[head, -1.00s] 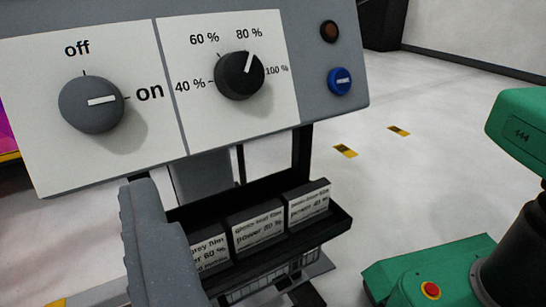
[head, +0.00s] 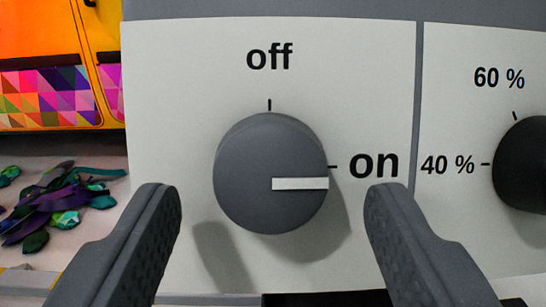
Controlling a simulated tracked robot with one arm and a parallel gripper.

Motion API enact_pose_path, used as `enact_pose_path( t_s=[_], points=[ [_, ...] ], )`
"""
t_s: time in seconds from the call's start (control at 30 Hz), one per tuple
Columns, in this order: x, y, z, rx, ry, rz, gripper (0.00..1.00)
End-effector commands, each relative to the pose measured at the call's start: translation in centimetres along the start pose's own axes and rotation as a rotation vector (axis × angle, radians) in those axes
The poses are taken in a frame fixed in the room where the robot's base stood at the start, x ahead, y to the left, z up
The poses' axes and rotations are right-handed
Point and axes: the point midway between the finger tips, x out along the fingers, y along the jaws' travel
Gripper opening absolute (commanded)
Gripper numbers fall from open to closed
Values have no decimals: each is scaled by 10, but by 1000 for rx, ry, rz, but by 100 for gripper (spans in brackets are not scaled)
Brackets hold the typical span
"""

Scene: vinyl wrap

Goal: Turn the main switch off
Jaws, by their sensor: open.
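The main switch (head: 250,200) is a round grey knob on a white panel plate (head: 180,70). Its white pointer (head: 300,184) points right, to the "on" mark. The "off" mark is at the top, above the knob. My gripper (head: 272,200) is open, with one finger to the left and one to the right of the knob in the picture. Both fingers are apart from the knob, and nothing is between them but the view of the knob. How far the fingertips are from the panel is hard to tell.
A dark power knob (head: 522,165) with 40 % and 60 % marks is at the right edge, partly cut off. At left are an orange thing with a colourful triangle pattern (head: 50,95) and a pile of coloured scraps (head: 55,205).

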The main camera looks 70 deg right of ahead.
Motion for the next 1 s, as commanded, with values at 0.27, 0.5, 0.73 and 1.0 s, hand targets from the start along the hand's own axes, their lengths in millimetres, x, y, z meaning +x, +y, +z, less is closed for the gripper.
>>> enact_pose_path(
  t_s=[0.27, 0.5, 0.73, 1.0],
  points=[
    [9, 0, 0, 1, -1, 0, 58],
    [8, 0, 0, 1, -2, -1, 34],
    [7, 0, 0, -1, -1, 0, 13],
    [12, 1, -4, -45, 0, -15, 13]
  ],
)
